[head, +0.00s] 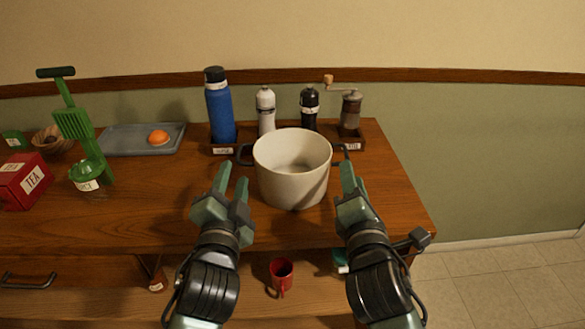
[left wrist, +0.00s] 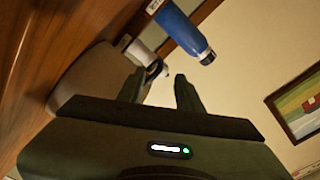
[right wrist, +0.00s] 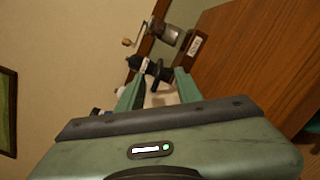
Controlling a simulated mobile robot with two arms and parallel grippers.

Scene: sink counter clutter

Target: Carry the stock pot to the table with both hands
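The stock pot (head: 290,178) is a cream, open, empty-looking pot standing upright on the wooden counter (head: 385,205). Its dark left handle (head: 244,154) and right handle (head: 341,150) stick out at the sides. My left gripper (head: 233,173) is open and empty, in front of the left handle. It is apart from the pot. The pot's side shows in the left wrist view (left wrist: 88,76). My right gripper (head: 350,180) is open beside the pot's right side, near the right handle. In the right wrist view that dark handle (right wrist: 156,72) appears between and beyond the fingers.
A blue bottle (head: 220,108), white bottle (head: 265,110), black bottle (head: 309,106) and grinder (head: 350,112) stand behind the pot. A grey tray (head: 120,142), red tea box (head: 24,182) and green utensil (head: 80,130) are left. A red mug (head: 282,272) sits on the lower shelf.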

